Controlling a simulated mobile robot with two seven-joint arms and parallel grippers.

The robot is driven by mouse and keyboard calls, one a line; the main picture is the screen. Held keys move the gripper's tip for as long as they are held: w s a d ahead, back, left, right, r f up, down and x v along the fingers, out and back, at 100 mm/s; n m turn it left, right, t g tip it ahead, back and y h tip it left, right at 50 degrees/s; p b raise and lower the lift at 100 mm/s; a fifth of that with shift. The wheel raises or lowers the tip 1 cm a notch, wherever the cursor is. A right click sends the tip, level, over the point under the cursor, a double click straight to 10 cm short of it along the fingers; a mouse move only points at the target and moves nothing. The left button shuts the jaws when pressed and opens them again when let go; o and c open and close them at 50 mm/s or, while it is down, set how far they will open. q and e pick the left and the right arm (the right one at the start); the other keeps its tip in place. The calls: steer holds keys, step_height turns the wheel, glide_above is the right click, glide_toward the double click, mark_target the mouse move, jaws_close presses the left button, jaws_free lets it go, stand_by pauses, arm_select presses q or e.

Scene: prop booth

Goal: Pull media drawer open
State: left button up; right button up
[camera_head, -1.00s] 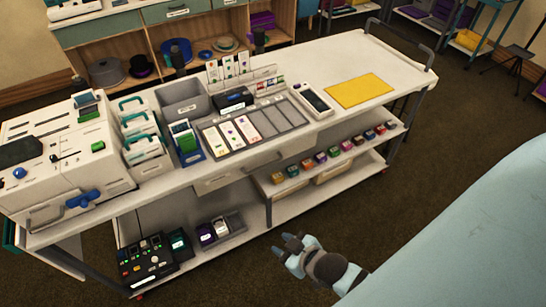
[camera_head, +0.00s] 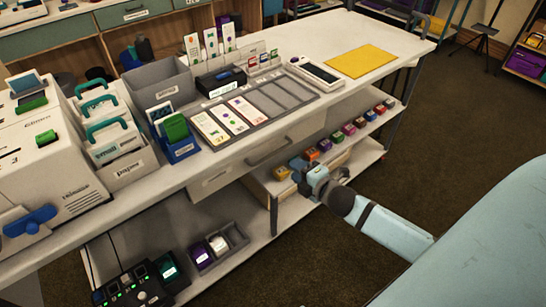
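The drawer (camera_head: 235,166) is a light grey front under the edge of the white table top, with a bar handle (camera_head: 268,152) and a small label at its left. It looks shut. I cannot read the label. My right gripper (camera_head: 298,169) is in front of the table, just right of and below the handle and apart from it. Its fingers look parted and nothing shows between them. My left gripper is out of view.
The table top (camera_head: 330,40) holds a tray of cards (camera_head: 222,141), a blue card box (camera_head: 180,149) and a yellow sheet (camera_head: 362,60). A lower shelf with several small coloured boxes (camera_head: 349,129) lies close behind my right gripper. Brown floor is free in front.

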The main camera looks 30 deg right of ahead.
mark_target(273, 153)
steer(key=b+x, duration=0.1)
steer(key=x, duration=1)
steer(key=shift+w+a, duration=0.1)
steer(key=shift+w, duration=0.25)
jaws_close()
